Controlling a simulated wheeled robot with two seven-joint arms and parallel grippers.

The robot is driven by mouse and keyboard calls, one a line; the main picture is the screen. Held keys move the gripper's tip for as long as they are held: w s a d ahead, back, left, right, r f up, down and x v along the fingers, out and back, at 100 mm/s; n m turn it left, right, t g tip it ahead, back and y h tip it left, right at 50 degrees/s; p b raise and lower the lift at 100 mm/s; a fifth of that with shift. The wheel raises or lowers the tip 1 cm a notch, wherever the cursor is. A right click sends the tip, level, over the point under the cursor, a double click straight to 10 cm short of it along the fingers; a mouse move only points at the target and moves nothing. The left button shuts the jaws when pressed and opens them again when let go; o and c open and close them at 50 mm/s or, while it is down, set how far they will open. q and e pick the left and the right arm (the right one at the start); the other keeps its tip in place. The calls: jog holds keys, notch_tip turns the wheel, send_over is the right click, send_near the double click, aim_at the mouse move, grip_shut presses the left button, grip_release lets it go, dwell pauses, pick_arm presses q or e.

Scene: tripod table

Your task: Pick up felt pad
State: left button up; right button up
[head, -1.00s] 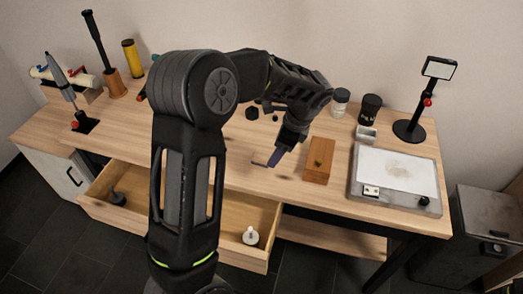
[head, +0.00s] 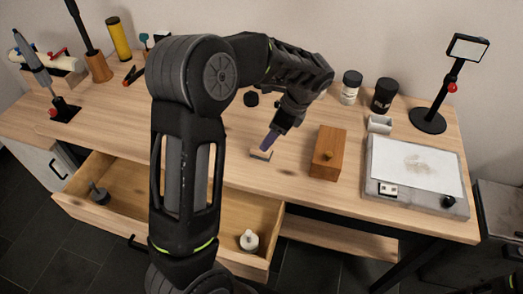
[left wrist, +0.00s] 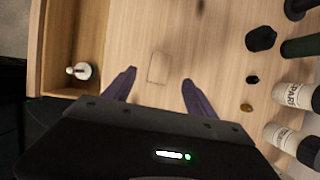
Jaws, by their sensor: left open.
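A small thin square pad (head: 260,155), which I take to be the felt pad, lies flat on the wooden table near the drawer edge. In the left wrist view the pad (left wrist: 158,68) is a faint outlined square close to the table's own colour. My left gripper (head: 266,147) points down at it, with purple fingers. The fingers of my left gripper (left wrist: 158,88) are apart with nothing held, and the pad shows between and just beyond their tips. In the head view the finger partly covers the pad. My right gripper is not in view.
Two jars (head: 350,88) (head: 384,95) stand behind. The open drawer (head: 232,206) in front holds a white-knobbed piece (head: 249,240). Table around the pad is bare.

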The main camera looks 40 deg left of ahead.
aim_at(256, 153)
pick_arm(q)
jog(key=shift+x, duration=1.35)
jog(key=shift+p+x, duration=0.6)
jog(key=shift+x, duration=2)
grip_shut()
jog(key=shift+w+r, duration=0.1)
jog(key=shift+r, duration=0.05)
